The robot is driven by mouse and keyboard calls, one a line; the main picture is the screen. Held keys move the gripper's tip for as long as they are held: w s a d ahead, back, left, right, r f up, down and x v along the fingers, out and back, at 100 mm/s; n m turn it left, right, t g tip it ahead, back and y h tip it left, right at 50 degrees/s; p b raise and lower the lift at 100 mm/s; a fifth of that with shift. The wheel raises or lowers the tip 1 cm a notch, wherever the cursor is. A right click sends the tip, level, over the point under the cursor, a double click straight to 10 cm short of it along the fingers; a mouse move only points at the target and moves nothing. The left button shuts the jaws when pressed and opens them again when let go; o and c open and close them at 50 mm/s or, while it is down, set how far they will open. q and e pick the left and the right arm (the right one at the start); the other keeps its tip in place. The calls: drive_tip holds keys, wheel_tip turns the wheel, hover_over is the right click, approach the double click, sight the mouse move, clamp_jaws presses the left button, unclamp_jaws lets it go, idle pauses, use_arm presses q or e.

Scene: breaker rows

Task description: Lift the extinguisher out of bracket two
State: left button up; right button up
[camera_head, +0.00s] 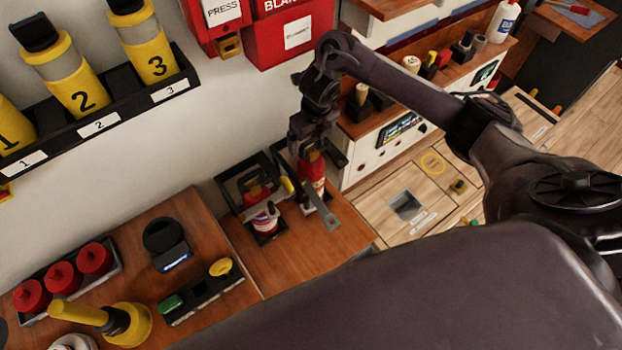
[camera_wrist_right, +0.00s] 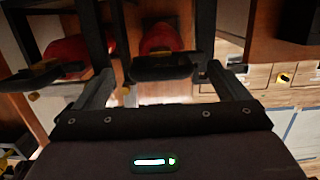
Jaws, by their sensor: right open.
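Two red extinguishers stand side by side in black brackets on the wooden counter. The left extinguisher (camera_head: 264,219) is in the left bracket (camera_head: 234,187); the right extinguisher (camera_head: 313,177) is partly hidden by my right gripper (camera_head: 318,150). No bracket number is readable. My right gripper is open, over the top of the right extinguisher. In the right wrist view, the red body of the right extinguisher (camera_wrist_right: 160,38) shows between the fingers, with a dark part across it. The left extinguisher (camera_wrist_right: 72,54) is further left there. I cannot tell whether the fingers touch anything. My left gripper is out of view.
Yellow numbered cylinders (camera_head: 77,88) stand in a black wall rack above left. Red boxes (camera_head: 289,35) hang on the wall behind. A white panel unit (camera_head: 371,158) stands close right of the right extinguisher. Red knobs (camera_head: 62,277) and a yellow tool (camera_head: 128,322) occupy the lower-left counter.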

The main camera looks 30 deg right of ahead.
wheel_tip(320, 180, down, 2)
drive_tip(key=shift+w+d+f+p, duration=0.1)
drive_tip(key=shift+f+p, duration=0.05)
drive_tip(key=shift+p, duration=0.25)
drive_tip(key=shift+c, duration=0.6)
drive_tip(key=c, duration=1.9)
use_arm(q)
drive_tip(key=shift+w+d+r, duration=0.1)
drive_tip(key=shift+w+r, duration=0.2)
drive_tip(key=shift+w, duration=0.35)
use_arm(e)
drive_tip(key=shift+w, duration=0.25)
clamp_jaws()
